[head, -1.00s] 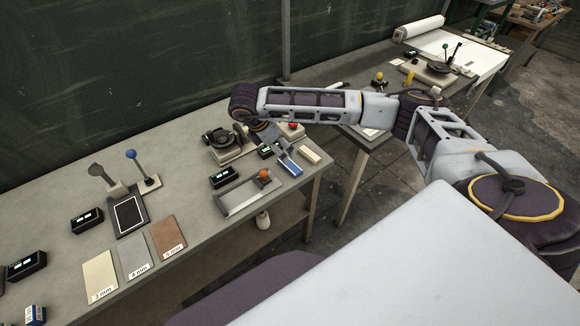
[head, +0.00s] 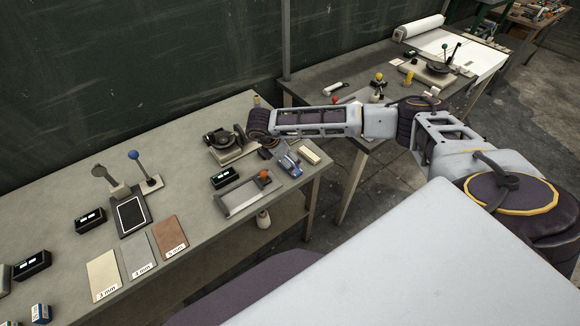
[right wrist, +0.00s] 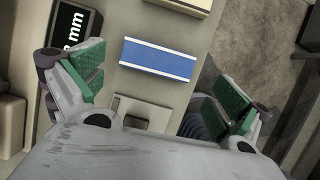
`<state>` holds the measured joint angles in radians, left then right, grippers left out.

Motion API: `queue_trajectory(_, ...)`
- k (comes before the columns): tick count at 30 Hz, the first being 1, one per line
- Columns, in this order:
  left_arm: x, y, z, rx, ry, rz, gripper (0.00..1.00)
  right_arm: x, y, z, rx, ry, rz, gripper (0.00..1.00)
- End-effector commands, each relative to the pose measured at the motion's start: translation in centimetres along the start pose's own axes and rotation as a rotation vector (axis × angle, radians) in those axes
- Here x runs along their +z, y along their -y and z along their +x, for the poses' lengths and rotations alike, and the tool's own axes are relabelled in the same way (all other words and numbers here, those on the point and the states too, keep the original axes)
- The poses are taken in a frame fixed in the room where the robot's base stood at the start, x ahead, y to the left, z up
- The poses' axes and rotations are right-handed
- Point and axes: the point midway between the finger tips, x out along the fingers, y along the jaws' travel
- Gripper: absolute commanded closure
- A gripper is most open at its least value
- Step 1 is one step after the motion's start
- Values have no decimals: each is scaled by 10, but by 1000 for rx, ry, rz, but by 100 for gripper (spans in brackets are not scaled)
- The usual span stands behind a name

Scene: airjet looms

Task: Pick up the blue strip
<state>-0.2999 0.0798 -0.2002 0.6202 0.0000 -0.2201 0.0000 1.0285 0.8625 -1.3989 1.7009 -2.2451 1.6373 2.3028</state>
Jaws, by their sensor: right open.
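The blue strip (right wrist: 158,58) shows in the right wrist view as a flat blue block with white bands along its long edges, lying on the table. In the head view the blue strip (head: 291,168) lies near the table's right end, partly hidden by my right gripper. My right gripper (head: 277,152) is close over it. In the right wrist view my right gripper (right wrist: 160,80) is open, its green-padded fingers apart on either side of the strip, with nothing between them held. My left gripper is not in view.
A cream block (head: 310,156) lies just right of the strip. A dark display box (head: 224,177) and a grey frame with an orange knob (head: 243,195) are nearby. A black round device (head: 226,143) stands behind. Sample plates (head: 138,257) lie at the front left.

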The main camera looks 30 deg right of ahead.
Motion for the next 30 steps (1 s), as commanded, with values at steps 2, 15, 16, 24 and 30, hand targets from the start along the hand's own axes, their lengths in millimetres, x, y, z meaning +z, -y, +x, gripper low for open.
queue_trajectory(2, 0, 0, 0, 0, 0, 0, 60, 0, 0, 0, 0, 0, 0, 0)
queue_trajectory(15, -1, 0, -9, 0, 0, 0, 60, 1, -1, 15, -1, 1, 0, 0)
queue_trajectory(16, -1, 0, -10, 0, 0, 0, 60, 1, -1, 17, -1, 2, 0, 0)
queue_trajectory(24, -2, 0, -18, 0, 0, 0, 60, 0, -2, 44, 0, 0, 0, 0)
queue_trajectory(30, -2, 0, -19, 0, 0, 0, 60, 0, -2, 52, 0, 0, 0, 0)
